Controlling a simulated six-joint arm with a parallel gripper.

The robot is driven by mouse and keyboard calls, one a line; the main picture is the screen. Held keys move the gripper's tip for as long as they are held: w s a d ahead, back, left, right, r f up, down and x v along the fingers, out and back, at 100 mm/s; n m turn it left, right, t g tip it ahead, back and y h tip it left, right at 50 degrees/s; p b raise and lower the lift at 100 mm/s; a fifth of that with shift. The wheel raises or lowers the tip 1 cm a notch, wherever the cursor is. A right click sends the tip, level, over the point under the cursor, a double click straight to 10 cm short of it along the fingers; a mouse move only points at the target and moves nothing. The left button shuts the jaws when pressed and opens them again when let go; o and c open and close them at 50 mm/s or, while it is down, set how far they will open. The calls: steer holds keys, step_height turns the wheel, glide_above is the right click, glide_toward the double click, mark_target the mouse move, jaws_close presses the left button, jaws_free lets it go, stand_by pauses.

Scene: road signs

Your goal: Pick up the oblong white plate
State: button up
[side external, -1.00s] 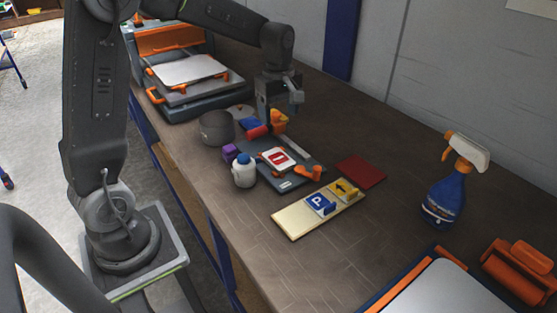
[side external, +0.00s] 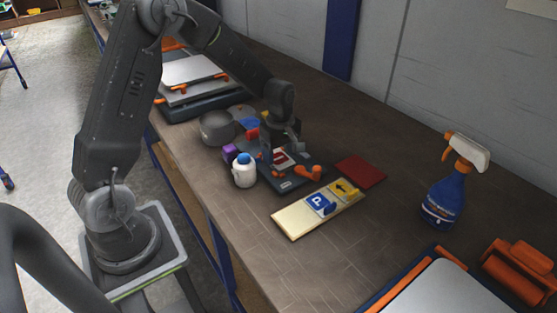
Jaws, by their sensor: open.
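A white plate with a red face (side external: 281,158) lies on the dark grey fixture (side external: 288,184) on the bench, with an orange clamp (side external: 308,172) at its near right. It is partly hidden by my gripper, so its full outline does not show. My gripper (side external: 281,150) is open and points down low over this plate. I cannot tell whether its fingers touch the plate.
A white bottle with a blue cap (side external: 244,172), a purple block (side external: 229,152) and a grey pot (side external: 216,128) stand left of the fixture. A cream board (side external: 293,219) with blue and yellow signs and a red plate (side external: 360,171) lie to the right. A spray bottle (side external: 443,200) stands farther right.

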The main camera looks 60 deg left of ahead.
steer(key=shift+f, duration=0.95)
steer(key=c, duration=0.6)
steer(key=shift+o, duration=0.2)
steer(key=shift+r, duration=0.15)
